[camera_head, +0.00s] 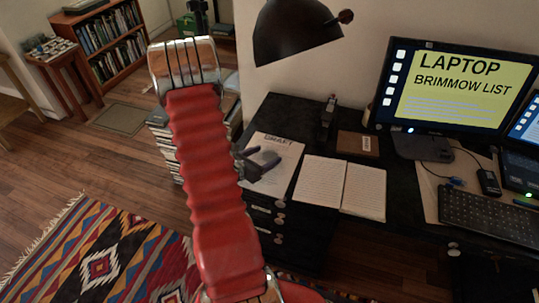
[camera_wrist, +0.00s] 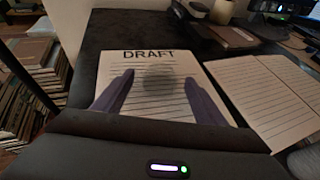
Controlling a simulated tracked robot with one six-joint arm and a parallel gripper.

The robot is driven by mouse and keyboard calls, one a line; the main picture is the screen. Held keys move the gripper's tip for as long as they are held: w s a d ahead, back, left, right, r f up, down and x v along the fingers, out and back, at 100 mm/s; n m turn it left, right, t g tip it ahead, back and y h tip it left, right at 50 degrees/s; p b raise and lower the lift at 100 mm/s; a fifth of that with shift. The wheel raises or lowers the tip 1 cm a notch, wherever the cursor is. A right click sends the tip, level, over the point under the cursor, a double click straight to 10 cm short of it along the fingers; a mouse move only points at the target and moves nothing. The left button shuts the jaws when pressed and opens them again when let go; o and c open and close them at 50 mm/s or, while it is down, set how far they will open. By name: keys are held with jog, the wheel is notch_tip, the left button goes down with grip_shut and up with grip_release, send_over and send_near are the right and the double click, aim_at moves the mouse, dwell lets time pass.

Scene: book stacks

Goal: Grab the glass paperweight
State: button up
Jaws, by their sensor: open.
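The glass paperweight (camera_wrist: 158,78) shows in the wrist view as a round, see-through grey shape on the sheet marked DRAFT (camera_wrist: 150,54), near the sheet's middle. My gripper (camera_wrist: 160,80) is open, with its two dark purple fingers on the left and right of the paperweight in the picture. I cannot tell how high the fingers are above the sheet or whether they touch the glass. In the head view my gripper (camera_head: 268,160) is over the DRAFT sheet (camera_head: 284,143) at the desk's left end. There I cannot make out the paperweight, which the gripper seems to hide.
An open notebook (camera_head: 340,184) lies right of the sheet on the black desk (camera_head: 283,109). Behind are a brown box (camera_head: 358,145) and a small dark upright object (camera_head: 327,118). A black lamp (camera_head: 290,36) hangs above. A monitor (camera_head: 455,85) and keyboard (camera_head: 488,216) are at right.

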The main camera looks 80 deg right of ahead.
jog(key=shift+s+d+f, duration=0.25)
jog(key=shift+d, duration=0.35)
jog(key=shift+c, duration=0.5)
jog(key=c, duration=1.2)
